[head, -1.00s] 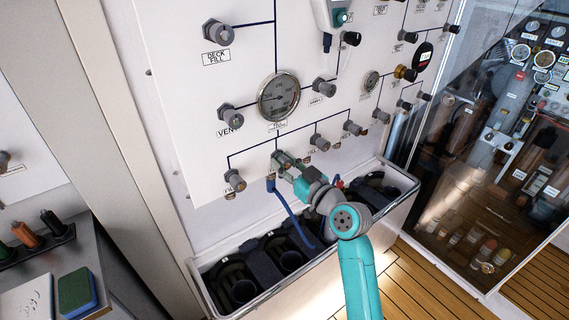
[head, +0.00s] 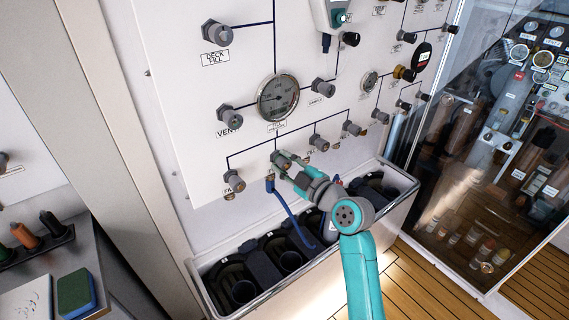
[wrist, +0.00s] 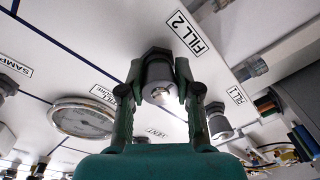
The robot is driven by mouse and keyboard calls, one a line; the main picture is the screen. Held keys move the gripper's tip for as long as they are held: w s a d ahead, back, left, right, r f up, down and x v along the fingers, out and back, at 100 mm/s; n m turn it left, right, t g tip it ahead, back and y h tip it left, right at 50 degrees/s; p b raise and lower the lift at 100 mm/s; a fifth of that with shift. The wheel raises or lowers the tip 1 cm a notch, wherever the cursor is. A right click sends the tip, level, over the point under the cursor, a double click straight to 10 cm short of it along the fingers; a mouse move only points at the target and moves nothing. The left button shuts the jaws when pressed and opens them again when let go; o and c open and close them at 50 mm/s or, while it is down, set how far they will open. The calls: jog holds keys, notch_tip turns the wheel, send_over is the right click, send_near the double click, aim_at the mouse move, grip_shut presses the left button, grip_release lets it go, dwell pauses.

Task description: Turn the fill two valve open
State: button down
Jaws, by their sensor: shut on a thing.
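The fill two valve is a grey knob (wrist: 160,80) beside the "FILL 2" label (wrist: 187,32) in the wrist view. My gripper (wrist: 160,98) is shut on this knob, one finger on each side. In the head view my gripper (head: 284,162) reaches the lower row of the white panel (head: 190,90), and its fingers mostly hide the knob. A blue hose (head: 287,212) hangs just below it.
Other knobs sit close by in the row, one to the left (head: 234,181) and one to the right (head: 319,142). A round gauge (head: 278,98) is above. A bin with dark bottles (head: 212,296) stands below the panel. A glass cabinet (head: 470,200) is at right.

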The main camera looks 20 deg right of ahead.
jog(key=shift+f+n, duration=0.15)
jog(key=shift+n, duration=0.35)
jog(key=c, duration=0.8)
grip_release()
jog(key=v, duration=1.2)
